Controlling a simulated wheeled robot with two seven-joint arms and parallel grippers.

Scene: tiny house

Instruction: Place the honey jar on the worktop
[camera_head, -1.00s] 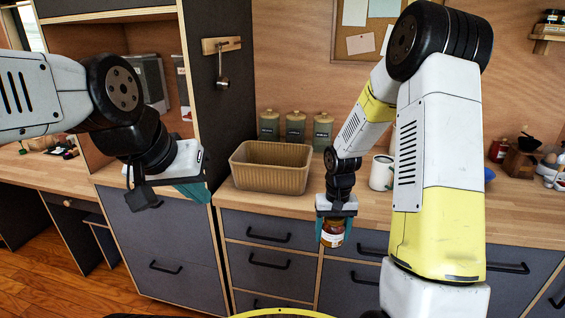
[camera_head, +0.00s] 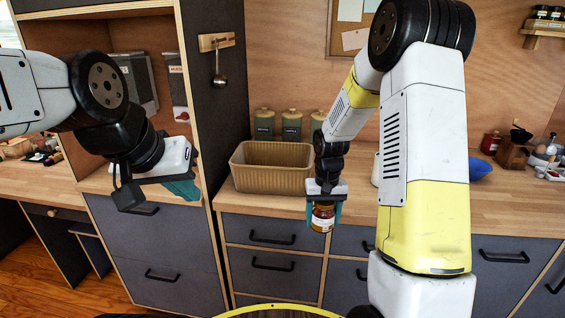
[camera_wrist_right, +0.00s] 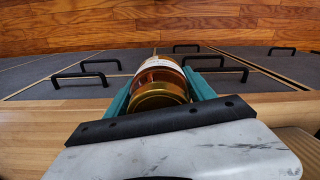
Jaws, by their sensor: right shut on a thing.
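The honey jar (camera_head: 323,217) is a small glass jar with amber contents and a pale label. My right gripper (camera_head: 323,208) is shut on it, and the jar hangs upright between the teal fingers at the front edge of the worktop (camera_head: 500,203). In the right wrist view, the jar's gold lid (camera_wrist_right: 158,96) shows between the fingers (camera_wrist_right: 160,88), with drawer fronts and floor beyond it. My left gripper (camera_head: 185,188) is off to the left, away from the jar. Its fingers are seen from the side, so its opening is unclear.
A tan ribbed basket (camera_head: 272,168) stands on the worktop left of the jar, with several green canisters (camera_head: 292,125) behind. A mug (camera_head: 376,170) is partly hidden by my right arm. A blue bowl (camera_head: 479,168) and a red jar (camera_head: 491,142) are further right. The front worktop right of my arm is clear.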

